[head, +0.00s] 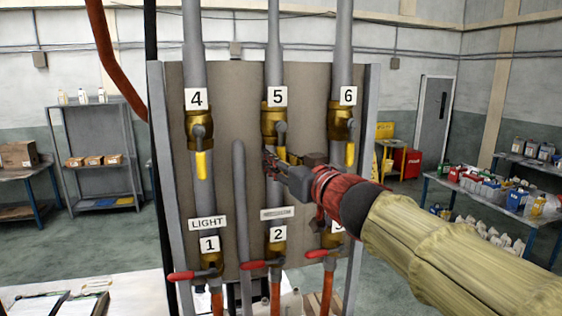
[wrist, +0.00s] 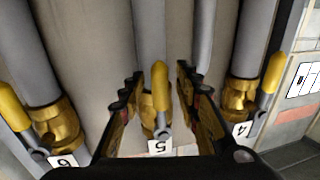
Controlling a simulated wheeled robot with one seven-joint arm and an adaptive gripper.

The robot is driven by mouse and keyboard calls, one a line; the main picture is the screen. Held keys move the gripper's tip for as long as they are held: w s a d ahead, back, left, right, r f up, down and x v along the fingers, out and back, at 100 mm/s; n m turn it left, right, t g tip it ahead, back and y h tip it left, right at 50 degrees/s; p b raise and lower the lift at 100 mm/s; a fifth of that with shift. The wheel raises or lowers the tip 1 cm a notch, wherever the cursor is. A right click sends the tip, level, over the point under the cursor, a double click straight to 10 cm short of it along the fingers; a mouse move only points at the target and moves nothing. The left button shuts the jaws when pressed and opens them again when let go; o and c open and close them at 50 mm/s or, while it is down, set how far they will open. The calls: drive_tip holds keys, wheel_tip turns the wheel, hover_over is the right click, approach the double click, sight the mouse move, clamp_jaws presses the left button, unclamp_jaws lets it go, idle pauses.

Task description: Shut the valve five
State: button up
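Valve five (head: 274,118) is a brass valve on the middle grey pipe, with a white label 5 above it in the head view. Its yellow handle (head: 281,154) hangs down along the pipe, partly hidden by my gripper (head: 272,163). The wrist view is upside down; there the yellow handle (wrist: 160,88) stands between the two dark fingers of my gripper (wrist: 158,77). The fingers are apart, one on each side of the handle, with gaps showing. The label 5 (wrist: 160,147) shows at the bottom of that view.
Valve four (head: 200,130) is to the left and valve six (head: 342,122) to the right, both with yellow handles pointing down. Lower valves with red handles, such as valve two (head: 276,262), sit below. A rust-coloured hose (head: 108,55) hangs at the upper left.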

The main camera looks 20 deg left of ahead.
drive_tip(key=shift+c, duration=1.4)
clamp_jaws()
